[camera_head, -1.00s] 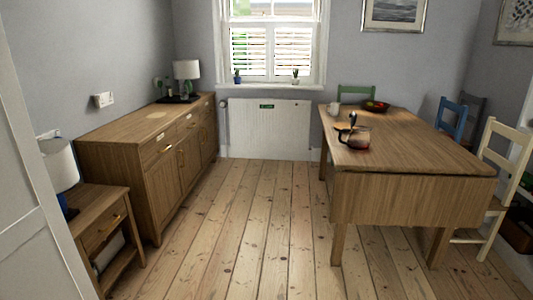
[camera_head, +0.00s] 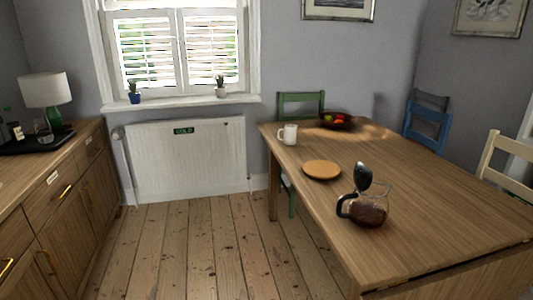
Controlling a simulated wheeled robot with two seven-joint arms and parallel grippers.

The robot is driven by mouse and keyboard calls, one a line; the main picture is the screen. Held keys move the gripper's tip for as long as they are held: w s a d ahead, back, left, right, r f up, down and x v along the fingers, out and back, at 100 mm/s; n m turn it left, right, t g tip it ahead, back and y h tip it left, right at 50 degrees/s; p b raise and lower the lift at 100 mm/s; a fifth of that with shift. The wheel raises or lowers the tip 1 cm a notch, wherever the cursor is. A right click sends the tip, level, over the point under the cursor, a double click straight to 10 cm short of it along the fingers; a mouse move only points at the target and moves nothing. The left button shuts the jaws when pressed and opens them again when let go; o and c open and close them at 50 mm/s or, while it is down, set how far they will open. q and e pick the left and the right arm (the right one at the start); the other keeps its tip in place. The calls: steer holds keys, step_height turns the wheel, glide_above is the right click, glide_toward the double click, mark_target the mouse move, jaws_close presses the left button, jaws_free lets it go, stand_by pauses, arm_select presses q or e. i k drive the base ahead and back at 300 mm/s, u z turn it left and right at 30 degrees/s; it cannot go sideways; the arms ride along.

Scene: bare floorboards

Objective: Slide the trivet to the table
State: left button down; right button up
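The trivet (camera_head: 322,169) is a round, flat, orange-brown disc lying on the wooden table (camera_head: 420,190) near its left edge. A glass coffee pot (camera_head: 369,208) with a black handle and raised dark lid stands on the table nearer to me, with dark contents. It is apart from the trivet. A white mug (camera_head: 289,134) stands beyond the trivet near the table's left edge. Neither of my grippers shows in the head view.
A fruit bowl (camera_head: 337,120) sits at the table's far end. Green (camera_head: 301,104), blue (camera_head: 427,128) and cream (camera_head: 507,160) chairs stand around the table. A sideboard (camera_head: 62,205) lines the left. Bare floorboards (camera_head: 190,240) lie open between sideboard and table, up to the radiator (camera_head: 186,158).

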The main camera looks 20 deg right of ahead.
mark_target(322, 169)
steer(key=i, duration=3)
steer(key=z, duration=3.8)
